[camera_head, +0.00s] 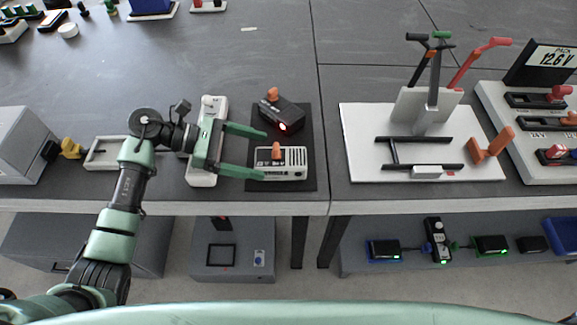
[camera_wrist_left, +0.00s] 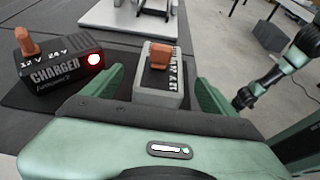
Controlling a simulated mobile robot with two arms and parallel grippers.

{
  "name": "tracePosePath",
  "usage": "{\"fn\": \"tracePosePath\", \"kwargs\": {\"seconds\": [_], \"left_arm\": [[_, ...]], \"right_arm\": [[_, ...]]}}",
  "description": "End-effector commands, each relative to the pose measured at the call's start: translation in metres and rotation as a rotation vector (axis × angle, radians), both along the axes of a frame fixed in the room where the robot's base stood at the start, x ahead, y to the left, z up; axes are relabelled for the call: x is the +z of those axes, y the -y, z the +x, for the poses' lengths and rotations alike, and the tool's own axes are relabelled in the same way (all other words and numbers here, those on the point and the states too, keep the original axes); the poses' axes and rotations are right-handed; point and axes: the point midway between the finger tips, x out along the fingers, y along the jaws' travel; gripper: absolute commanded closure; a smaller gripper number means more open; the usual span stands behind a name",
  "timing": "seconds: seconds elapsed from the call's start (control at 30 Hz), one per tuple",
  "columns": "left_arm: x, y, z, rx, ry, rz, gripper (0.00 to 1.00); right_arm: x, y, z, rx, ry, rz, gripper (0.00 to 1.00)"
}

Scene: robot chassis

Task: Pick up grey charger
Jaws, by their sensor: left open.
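The grey charger (camera_head: 282,163) is a light grey box with a dark top panel and an orange knob. It lies on a dark mat (camera_head: 309,150), just in front of the black charger (camera_head: 284,113), which has an orange knob and a lit red lamp. My left gripper (camera_head: 263,154) is open, with its green fingertips reaching the left end of the grey charger. In the left wrist view the grey charger (camera_wrist_left: 160,88) shows between the two fingers, and the black charger (camera_wrist_left: 58,68) is outside them to the left. I cannot tell whether the fingers touch the grey charger.
A white board (camera_head: 362,150) with a stand of tools is to the right. A light device (camera_head: 209,105) lies partly under my left gripper. A pack tester (camera_head: 495,105) is at far right. A lower shelf holds several small devices. The table behind the chargers is mostly clear.

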Motion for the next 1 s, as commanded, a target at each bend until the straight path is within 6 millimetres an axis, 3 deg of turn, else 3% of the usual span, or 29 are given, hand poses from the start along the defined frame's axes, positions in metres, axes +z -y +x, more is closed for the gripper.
{"fn": "tracePosePath", "kwargs": {"seconds": [0.5, 0.83, 0.87, 1.0], "left_arm": [[-0.03, 0.059, -0.001, 0.0, -0.003, -0.004, 0.13], [-0.036, 0.065, -0.001, 0.0, -0.001, 0.0, 0.13], [-0.036, 0.065, -0.001, 0.0, -0.001, 0.0, 0.18], [-0.036, 0.065, -0.001, 0.001, -0.001, 0.0, 0.57]], "right_arm": [[0.023, 0.006, 0.0, 0.003, -0.001, -0.007, 0.17], [0.023, 0.009, 0.0, 0.005, 0.0, -0.011, 0.17], [0.023, 0.009, 0.0, 0.005, 0.0, -0.011, 0.17], [0.023, 0.009, 0.0, 0.005, -0.001, -0.011, 0.17]]}}
